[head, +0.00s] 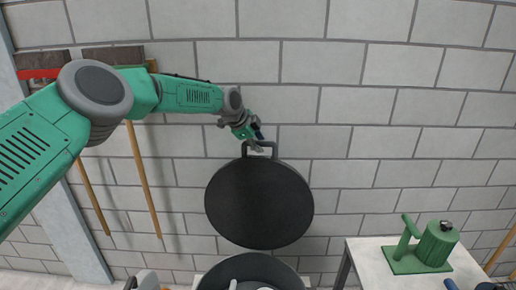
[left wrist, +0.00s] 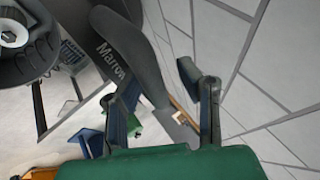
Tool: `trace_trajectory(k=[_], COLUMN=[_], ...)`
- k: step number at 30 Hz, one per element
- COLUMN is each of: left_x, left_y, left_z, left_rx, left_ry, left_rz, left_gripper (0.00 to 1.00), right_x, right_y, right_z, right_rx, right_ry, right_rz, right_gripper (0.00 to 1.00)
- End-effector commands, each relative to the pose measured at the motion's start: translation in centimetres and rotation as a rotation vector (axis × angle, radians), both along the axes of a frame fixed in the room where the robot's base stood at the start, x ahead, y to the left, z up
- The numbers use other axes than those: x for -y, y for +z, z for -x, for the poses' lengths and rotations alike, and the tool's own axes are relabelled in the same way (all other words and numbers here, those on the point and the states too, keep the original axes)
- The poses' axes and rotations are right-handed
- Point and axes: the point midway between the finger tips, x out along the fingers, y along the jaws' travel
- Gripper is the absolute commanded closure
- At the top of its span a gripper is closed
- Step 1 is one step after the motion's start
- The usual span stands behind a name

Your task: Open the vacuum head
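The vacuum head's round black lid (head: 259,203) stands raised and nearly upright above a dark round drum (head: 250,272). Its handle (head: 259,144) is on the top edge. My left gripper (head: 257,139) is at the handle; contact is unclear there. In the left wrist view, the left gripper's fingers (left wrist: 165,108) are spread apart.
A white table (head: 375,262) at the right carries a green device (head: 425,245). Brooms (head: 143,180) lean on the brick wall (head: 340,110) at the left. The wall is close behind the lid. Bare wall and floor lie between the lid and the table.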

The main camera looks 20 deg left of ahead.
Motion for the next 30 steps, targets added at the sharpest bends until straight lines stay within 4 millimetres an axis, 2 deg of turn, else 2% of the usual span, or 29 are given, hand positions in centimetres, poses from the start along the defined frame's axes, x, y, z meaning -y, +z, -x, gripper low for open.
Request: trace_trajectory(k=[13, 30], left_x=[-0.1, -0.2], left_y=[-1.3, -1.3], left_z=[0.1, 0.3], left_rx=[-0.021, -0.023], left_ry=[-0.006, -0.007], left_rz=[-0.004, -0.006], left_gripper=[0.62, 0.62], right_x=[0.0, 0.0], right_y=[0.0, 0.0], right_z=[0.0, 0.0], right_rx=[0.000, 0.001], right_ry=[0.000, 0.000], right_rz=[0.000, 0.000], right_gripper=[1.00, 1.00])
